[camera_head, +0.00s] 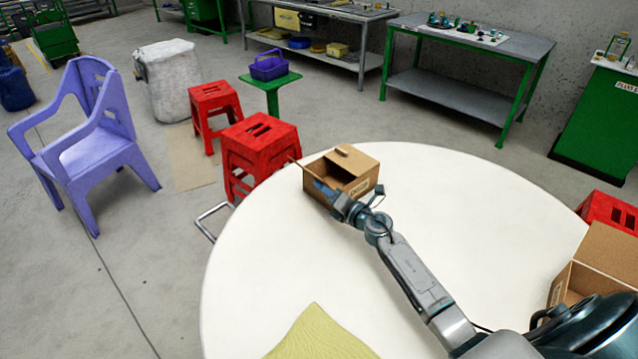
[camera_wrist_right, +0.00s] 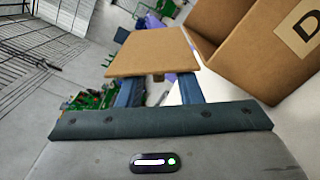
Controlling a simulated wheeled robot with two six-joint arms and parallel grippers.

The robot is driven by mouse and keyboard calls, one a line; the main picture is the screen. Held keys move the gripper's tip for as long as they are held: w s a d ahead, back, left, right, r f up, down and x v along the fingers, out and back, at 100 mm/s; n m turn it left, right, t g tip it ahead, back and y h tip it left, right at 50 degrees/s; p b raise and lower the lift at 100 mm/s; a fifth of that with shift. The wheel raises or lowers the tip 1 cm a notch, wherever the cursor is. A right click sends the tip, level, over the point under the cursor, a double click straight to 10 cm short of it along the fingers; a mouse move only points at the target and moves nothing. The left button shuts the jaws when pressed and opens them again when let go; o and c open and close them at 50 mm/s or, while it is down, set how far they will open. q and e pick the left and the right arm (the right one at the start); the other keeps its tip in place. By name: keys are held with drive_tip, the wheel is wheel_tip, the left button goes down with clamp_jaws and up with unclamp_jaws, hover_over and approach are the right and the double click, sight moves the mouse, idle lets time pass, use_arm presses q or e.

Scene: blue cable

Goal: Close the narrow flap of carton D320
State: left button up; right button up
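The carton (camera_head: 372,180), open at the top with a label on its side, stands on the round white table; the label's full text is not legible. In the right wrist view its side (camera_wrist_right: 225,70) fills the upper right, with a "D" on the label. A tan flap (camera_wrist_right: 153,52) stands out from it in front of my right gripper (camera_wrist_right: 160,88). Its two fingers are apart and pass behind the flap, which hides their tips; I cannot tell if they touch it. In the head view the right gripper (camera_head: 327,190) is at the carton's near left side. My left gripper is not in view.
A second open carton (camera_head: 610,250) stands at the table's right. A yellow-green cloth-like piece (camera_head: 322,335) lies at the near edge of the table (camera_head: 260,270). Red stools (camera_head: 258,145) stand close behind the table's left rim. The table's middle is mostly clear.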

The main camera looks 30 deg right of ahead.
drive_tip(key=shift+x, duration=1.75)
clamp_jaws()
